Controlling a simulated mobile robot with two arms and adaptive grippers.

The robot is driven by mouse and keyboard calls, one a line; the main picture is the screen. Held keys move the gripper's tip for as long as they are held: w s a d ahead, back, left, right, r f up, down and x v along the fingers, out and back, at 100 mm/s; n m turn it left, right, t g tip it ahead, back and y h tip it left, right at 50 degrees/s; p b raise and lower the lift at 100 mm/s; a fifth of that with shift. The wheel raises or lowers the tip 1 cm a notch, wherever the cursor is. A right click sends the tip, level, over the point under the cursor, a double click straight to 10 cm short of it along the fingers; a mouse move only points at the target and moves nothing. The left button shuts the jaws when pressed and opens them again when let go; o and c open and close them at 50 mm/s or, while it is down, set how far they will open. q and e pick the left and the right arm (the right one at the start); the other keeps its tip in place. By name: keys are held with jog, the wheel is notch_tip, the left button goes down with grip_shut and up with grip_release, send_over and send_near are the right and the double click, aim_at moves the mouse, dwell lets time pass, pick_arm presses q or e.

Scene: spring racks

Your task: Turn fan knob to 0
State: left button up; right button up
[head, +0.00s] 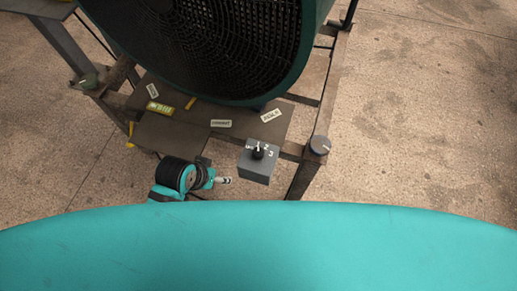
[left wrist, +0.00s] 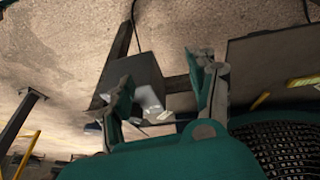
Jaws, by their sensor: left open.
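The fan knob (head: 258,152) is a small black dial on top of a grey control box (head: 256,171), with white numbers around it. Its pale pointer seems to face up the picture, near the 1; it is too small to be sure. My left gripper (head: 223,180) is just left of the box in the head view, apart from the knob. In the left wrist view, my left gripper (left wrist: 165,75) is open, its fingers spread. The grey box (left wrist: 143,73) shows beyond and between them, and the knob cannot be made out there. My right gripper is not in view.
A large dark-green fan (head: 205,45) stands behind the box on a brown metal frame. Several small labels lie on the frame's plate (head: 165,133). The concrete floor (head: 430,130) to the right is clear.

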pick_arm(q)
jog(key=d+r+m+h, duration=0.15)
jog(key=d+r, duration=0.25)
jog(key=r, duration=0.6)
jog(key=w+d+r+m+g+h, duration=0.1)
jog(key=w+d+r+m, duration=0.1)
jog(key=d+r+m, duration=0.3)
jog(key=w+d+m+g, duration=0.1)
jog(key=d+m, duration=0.2)
jog(key=d, duration=0.5)
jog(key=m+g+y, duration=0.1)
jog(key=m+y, duration=0.2)
jog(key=y, duration=0.2)
send_near(258, 152)
jog(key=f, duration=0.9)
jog(key=shift+w+f, duration=0.2)
jog(key=shift+f, duration=0.15)
jog(key=shift+r, duration=0.1)
jog(key=c, duration=1.1)
